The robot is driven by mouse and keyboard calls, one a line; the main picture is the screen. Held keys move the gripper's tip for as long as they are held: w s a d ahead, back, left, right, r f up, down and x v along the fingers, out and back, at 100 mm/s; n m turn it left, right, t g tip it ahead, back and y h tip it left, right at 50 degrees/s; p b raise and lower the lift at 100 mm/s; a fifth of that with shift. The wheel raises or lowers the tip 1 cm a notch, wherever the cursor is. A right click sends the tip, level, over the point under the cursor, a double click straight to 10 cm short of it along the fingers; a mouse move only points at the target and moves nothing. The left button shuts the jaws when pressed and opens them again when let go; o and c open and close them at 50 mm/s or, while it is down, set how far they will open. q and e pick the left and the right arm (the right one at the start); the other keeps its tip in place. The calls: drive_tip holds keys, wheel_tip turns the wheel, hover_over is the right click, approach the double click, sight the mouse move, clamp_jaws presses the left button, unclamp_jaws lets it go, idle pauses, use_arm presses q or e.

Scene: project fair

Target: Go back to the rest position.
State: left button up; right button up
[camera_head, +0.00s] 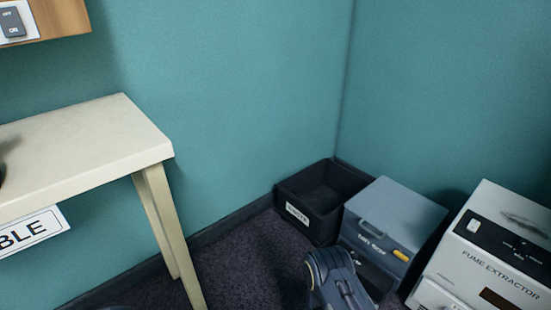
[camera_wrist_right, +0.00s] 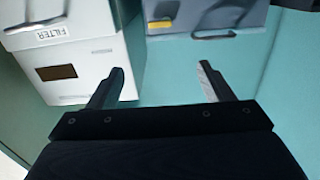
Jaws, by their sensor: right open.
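My right gripper (camera_wrist_right: 160,84) shows in the right wrist view with its two fingers spread apart and nothing between them. Behind the fingers are the teal wall and the lower parts of two machines. In the head view part of my right arm (camera_head: 338,280) rises from the bottom edge, in front of the grey-blue box; its fingers cannot be made out there. My left gripper is not in view.
A cream table (camera_head: 90,145) stands at left. In the corner are a black bin (camera_head: 295,212), a grey-blue box (camera_head: 400,212) with a yellow label, and a white fume extractor (camera_head: 480,265). Dark carpet (camera_head: 240,262) is clear between table and bin. A wooden wall box (camera_head: 60,17) hangs upper left.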

drive_tip(key=w+r+m+g+y, duration=0.2)
drive_tip(key=w+r+y, duration=0.4)
drive_tip(key=w+r, duration=0.45)
wheel_tip(320, 180, up, 15)
drive_tip(key=s+a+n+y+p, duration=0.1)
drive_tip(key=s+a+n+y, duration=0.1)
drive_tip(key=y, duration=0.5)
drive_tip(key=s+a+r+n+y, duration=0.3)
drive_tip(key=s+r+n+y, duration=0.2)
drive_tip(key=s+r, duration=0.75)
drive_tip(key=s+f+n+g, duration=0.1)
drive_tip(key=s+n+g, duration=0.3)
drive_tip(key=s, duration=1.6)
wheel_tip(320, 180, up, 38)
drive_tip(key=p, duration=3.9)
drive_tip(key=shift+w, duration=0.3)
